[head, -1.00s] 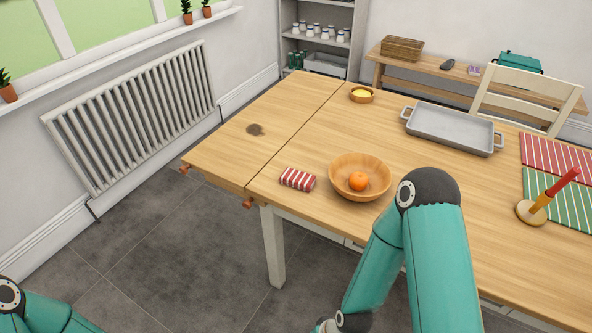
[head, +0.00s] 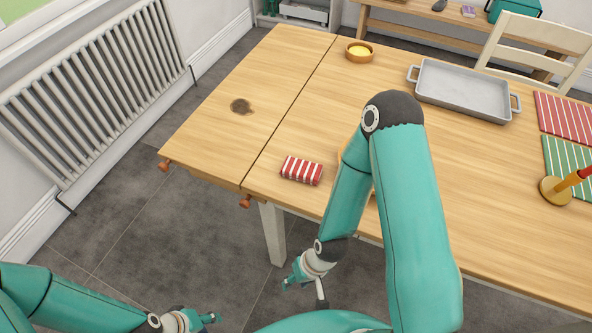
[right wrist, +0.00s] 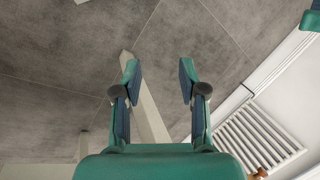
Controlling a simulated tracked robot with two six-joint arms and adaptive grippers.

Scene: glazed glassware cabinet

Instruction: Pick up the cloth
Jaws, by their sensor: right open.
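The cloth (head: 302,171) is a small folded bundle with red and white stripes. It lies on the wooden table near its front edge, just right of the seam, with nothing touching it. My right gripper (head: 295,279) hangs below table height in front of the table, lower in the picture than the cloth. In the right wrist view its two fingers (right wrist: 157,78) are apart with nothing held, and the cloth does not show there. My left gripper (head: 212,319) is low over the floor at the bottom, away from the table; its jaw opening is too small to judge.
My right arm hides most of the wooden bowl and its orange. A grey tray (head: 462,92), a small yellow-filled bowl (head: 360,52) and striped mats (head: 568,116) are farther off on the table (head: 215,135). The table leg (head: 272,233) stands near my right gripper.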

